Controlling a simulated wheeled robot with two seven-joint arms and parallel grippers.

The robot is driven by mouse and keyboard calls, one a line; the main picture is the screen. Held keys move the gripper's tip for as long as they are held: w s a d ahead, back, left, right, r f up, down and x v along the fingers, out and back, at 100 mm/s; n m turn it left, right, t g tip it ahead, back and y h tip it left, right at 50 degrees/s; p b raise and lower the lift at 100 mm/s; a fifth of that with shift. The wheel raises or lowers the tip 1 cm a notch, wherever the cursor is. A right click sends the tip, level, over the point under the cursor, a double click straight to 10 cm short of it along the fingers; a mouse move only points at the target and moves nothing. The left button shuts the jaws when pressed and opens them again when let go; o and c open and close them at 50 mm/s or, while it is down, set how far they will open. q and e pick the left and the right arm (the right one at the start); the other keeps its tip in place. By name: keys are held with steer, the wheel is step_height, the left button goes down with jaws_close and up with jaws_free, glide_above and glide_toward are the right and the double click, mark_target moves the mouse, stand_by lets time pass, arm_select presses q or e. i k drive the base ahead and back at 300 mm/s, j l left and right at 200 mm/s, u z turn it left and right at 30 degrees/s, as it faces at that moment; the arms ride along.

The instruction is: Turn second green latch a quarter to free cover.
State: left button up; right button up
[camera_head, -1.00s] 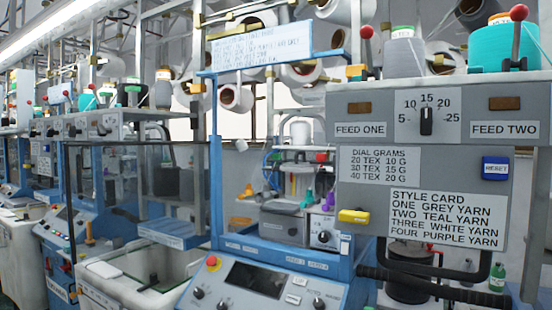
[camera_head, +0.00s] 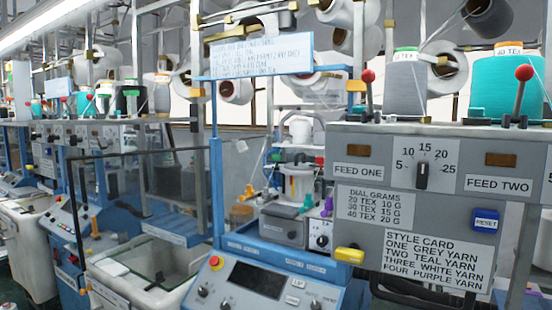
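I see no part that I can tell is a green latch. A yellow latch-like tab (camera_head: 349,255) sits at the lower left of the grey feed panel (camera_head: 340,140). A small teal piece (camera_head: 306,203) shows on the machine behind the blue frame, too small to make out. A clear panel (camera_head: 110,190) stands over the white bin at left; I cannot tell whether it is the cover. Neither of my grippers is in view.
A blue control console (camera_head: 255,280) fills the bottom middle. The feed panel, with a black dial (camera_head: 422,176) and blue reset button (camera_head: 485,220), blocks the right side. Grey (camera_head: 405,85) and teal (camera_head: 497,88) yarn cones stand above it. More machines line the left.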

mark_target(277, 158)
steer(key=i+j, duration=0.2)
steer(key=j, duration=0.15)
steer(key=i+j, duration=0.2)
steer(key=j, duration=0.2)
steer(key=i+j, duration=0.2)
steer(key=j, duration=0.15)
steer(key=i+j+z, duration=0.1)
steer(key=j, duration=0.25)
steer(key=i+j, duration=0.25)
steer(key=j, duration=0.15)
steer(key=i+j, duration=0.2)
steer(key=j, duration=0.2)
steer(key=i+j, duration=0.15)
steer(key=j, duration=0.2)
